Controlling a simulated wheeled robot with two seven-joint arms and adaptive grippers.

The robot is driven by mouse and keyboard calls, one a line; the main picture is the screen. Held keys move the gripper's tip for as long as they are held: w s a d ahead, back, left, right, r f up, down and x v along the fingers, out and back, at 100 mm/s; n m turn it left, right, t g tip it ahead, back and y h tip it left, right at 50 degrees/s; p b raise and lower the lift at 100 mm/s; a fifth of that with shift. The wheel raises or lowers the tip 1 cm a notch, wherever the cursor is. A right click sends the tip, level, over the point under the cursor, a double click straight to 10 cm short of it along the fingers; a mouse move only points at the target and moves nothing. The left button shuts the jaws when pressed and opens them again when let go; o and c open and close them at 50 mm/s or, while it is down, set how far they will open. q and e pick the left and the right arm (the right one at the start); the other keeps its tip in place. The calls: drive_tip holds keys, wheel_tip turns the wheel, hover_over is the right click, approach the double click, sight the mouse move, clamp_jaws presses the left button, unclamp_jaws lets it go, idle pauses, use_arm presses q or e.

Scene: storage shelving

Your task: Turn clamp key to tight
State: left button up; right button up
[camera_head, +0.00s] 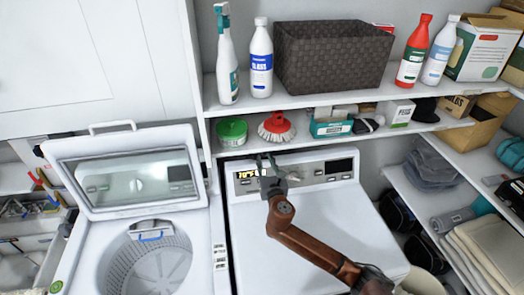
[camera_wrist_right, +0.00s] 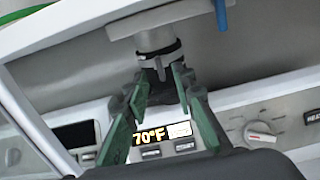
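In the right wrist view a grey metal pipe end (camera_wrist_right: 152,38) hangs from above with a dark clamp band around it. A small dark clamp key (camera_wrist_right: 160,68) sticks down from the band. My right gripper (camera_wrist_right: 160,82) has green-padded fingers, spread apart, one on each side of the key. I cannot tell whether they touch it. In the head view my right gripper (camera_head: 266,161) is in front of the dryer's control panel, just below the lower shelf. The clamp key cannot be made out there. My left gripper is not in view.
The white dryer (camera_head: 310,225) has a lit 70°F display (camera_wrist_right: 148,141) and a dial (camera_wrist_right: 262,134) close behind the gripper. The open washer (camera_head: 125,215) stands to the left. The lower shelf, with a red brush (camera_head: 276,128) and green tub (camera_head: 232,131), overhangs the gripper.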

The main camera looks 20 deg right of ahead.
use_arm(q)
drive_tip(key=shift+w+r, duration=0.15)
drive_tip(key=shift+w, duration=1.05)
use_arm(e)
drive_tip(key=x, duration=0.5)
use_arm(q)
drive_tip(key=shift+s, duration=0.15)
use_arm(e)
drive_tip(key=shift+c, duration=1.4)
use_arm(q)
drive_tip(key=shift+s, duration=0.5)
use_arm(e)
clamp_jaws()
